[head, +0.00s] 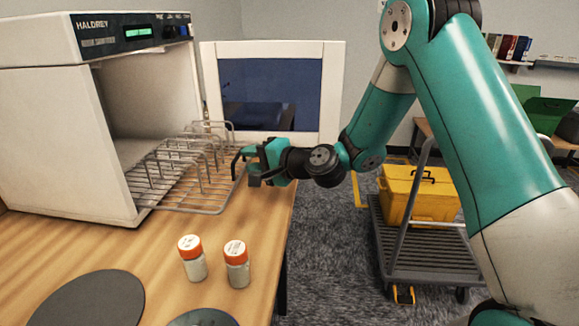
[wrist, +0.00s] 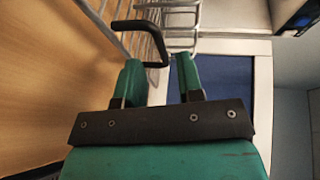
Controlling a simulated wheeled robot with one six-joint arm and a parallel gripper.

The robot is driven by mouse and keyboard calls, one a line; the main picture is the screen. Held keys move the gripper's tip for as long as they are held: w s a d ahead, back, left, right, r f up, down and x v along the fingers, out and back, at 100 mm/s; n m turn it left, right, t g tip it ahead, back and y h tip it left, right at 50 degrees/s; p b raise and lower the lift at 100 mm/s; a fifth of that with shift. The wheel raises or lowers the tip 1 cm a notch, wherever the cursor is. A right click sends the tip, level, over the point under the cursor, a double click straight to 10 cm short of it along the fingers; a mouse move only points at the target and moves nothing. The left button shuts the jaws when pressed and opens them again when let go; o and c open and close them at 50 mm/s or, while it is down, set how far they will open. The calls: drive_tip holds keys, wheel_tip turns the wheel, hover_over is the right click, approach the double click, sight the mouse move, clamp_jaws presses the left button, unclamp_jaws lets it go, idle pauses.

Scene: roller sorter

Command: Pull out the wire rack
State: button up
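The wire rack (head: 185,175) extends well out of the white cabinet (head: 45,140), over the wooden table. Its upright wire loops look empty. A black handle (head: 238,160) is on its outer end; it also shows in the wrist view (wrist: 140,27). My gripper (head: 254,163) is at the rack's outer end, beside the handle.
The cabinet's windowed door (head: 210,95) stands open behind the rack. Two orange-capped bottles (head: 195,262) (head: 237,268) stand in front of the rack. A dark round mat (head: 90,302) lies on the table (head: 150,260). A cart with a yellow toolbox (head: 415,200) is at the right.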

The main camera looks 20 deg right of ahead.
drive_tip(key=b+v, duration=0.2)
drive_tip(key=v, duration=1)
drive_tip(key=shift+s, duration=0.1)
drive_tip(key=s+a+r+n+g+y+p, duration=0.1)
drive_tip(key=s+a+r+n+g+p, duration=0.6)
drive_tip(key=s+a+n, duration=0.45)
drive_tip(key=s+d+r+n+g+h+p, duration=0.1)
drive_tip(key=s+r+n+g+h+p, duration=0.1)
drive_tip(key=s, duration=0.5)
drive_tip(key=s+d+r+n+g+h+p, duration=0.1)
drive_tip(key=s+r+n+g+h+p, duration=0.1)
drive_tip(key=s, duration=0.4)
drive_tip(key=shift+s+r+n+g+h, duration=0.4)
drive_tip(key=shift+r+n+g+h, duration=0.1)
drive_tip(key=shift+n+g+h, duration=0.45)
